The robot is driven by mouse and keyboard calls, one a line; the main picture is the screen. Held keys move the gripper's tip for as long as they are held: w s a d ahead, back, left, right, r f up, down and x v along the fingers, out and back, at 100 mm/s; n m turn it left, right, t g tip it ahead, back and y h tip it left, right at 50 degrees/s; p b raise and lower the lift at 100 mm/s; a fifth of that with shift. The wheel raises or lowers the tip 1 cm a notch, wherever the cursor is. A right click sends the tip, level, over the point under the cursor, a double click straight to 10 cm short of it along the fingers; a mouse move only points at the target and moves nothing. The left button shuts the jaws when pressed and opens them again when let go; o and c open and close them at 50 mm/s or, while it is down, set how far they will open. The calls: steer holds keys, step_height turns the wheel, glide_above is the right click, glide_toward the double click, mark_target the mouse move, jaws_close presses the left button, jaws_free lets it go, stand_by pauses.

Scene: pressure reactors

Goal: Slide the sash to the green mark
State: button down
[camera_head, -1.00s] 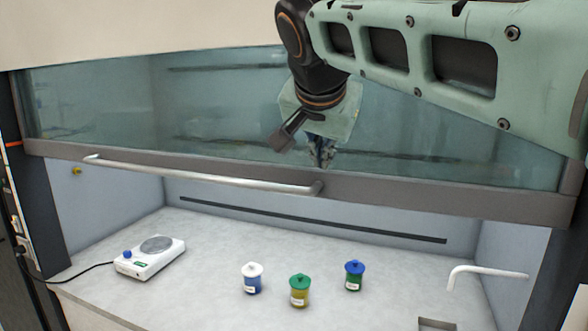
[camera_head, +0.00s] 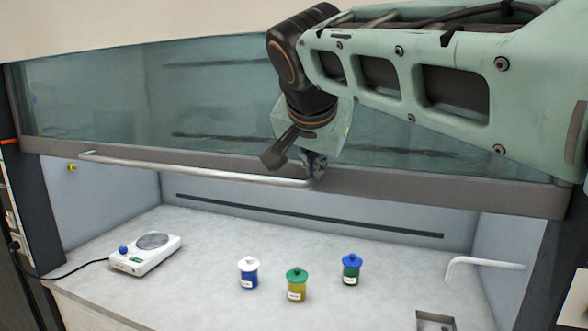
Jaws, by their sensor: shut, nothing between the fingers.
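The glass sash (camera_head: 130,100) spans the fume hood front, partly raised, with an open gap under its grey-brown bottom rail (camera_head: 430,191). A pale bar handle (camera_head: 190,174) runs along the left and middle of this rail. My gripper (camera_head: 316,172) points down at the handle's right end, in front of the rail. It is shut and holds nothing. I cannot tell whether it touches the handle. An orange-red mark (camera_head: 9,141) shows on the left post, near the level of the rail's left end. I cannot make out a green mark.
On the worktop (camera_head: 200,235) stand a white hotplate (camera_head: 147,255) with a cable and three lidded jars: white-lidded (camera_head: 249,272), green-lidded (camera_head: 296,285) and blue-lidded (camera_head: 350,270). A white spout (camera_head: 485,263) and a small sink (camera_head: 435,322) are at the right.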

step_height(320, 180, down, 6)
steer(key=b, duration=0.4)
steer(key=shift+r, duration=0.15)
